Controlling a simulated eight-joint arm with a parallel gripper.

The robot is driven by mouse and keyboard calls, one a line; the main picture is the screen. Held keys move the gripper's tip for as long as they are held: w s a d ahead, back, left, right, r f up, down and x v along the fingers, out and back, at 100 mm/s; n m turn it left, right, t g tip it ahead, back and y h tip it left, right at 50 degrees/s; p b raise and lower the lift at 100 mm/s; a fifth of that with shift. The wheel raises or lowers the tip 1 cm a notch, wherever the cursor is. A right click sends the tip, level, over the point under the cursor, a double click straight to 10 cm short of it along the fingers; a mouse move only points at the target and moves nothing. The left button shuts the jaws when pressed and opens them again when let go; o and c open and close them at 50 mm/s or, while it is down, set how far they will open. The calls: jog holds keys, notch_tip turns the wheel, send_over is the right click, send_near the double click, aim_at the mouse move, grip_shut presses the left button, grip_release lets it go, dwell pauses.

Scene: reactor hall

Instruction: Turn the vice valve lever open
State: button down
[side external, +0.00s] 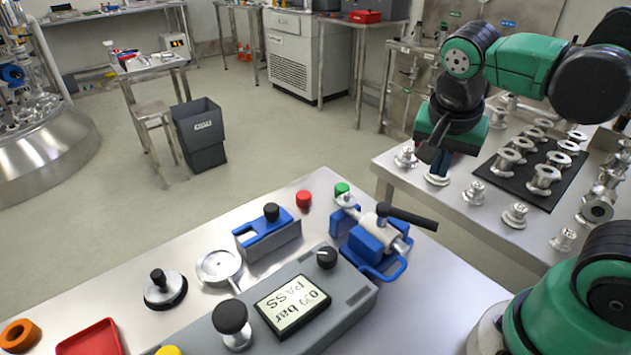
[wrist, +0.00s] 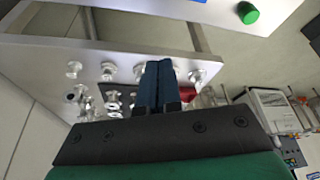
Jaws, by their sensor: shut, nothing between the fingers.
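The blue vice (side external: 365,248) stands on the near steel bench and holds a metal valve (side external: 376,226). Its black lever (side external: 408,217) points right and slightly toward the camera, out over the bench. My gripper (side external: 440,172) hangs in the air above and behind the vice, well apart from the lever. In the wrist view the two dark blue fingers (wrist: 157,85) are together, with nothing held. The lever does not show in the wrist view.
A grey test box with a display (side external: 293,304) sits left of the vice. Red (side external: 304,199) and green (side external: 342,189) caps lie behind it. A second bench (side external: 465,212) carries several metal fittings. The near bench is clear right of the vice.

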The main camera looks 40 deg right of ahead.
aim_at(425, 219)
notch_tip(425, 219, down, 6)
jog(key=a, duration=0.2)
jog(key=shift+s+r, duration=0.2)
jog(key=shift+s, duration=0.25)
jog(key=shift+s+a+m, duration=0.25)
jog(key=shift+a+m, duration=0.3)
jog(key=shift+m, duration=0.25)
jog(key=shift+s+a, duration=0.25)
jog(key=shift+a, duration=0.3)
jog(key=shift+d, duration=0.15)
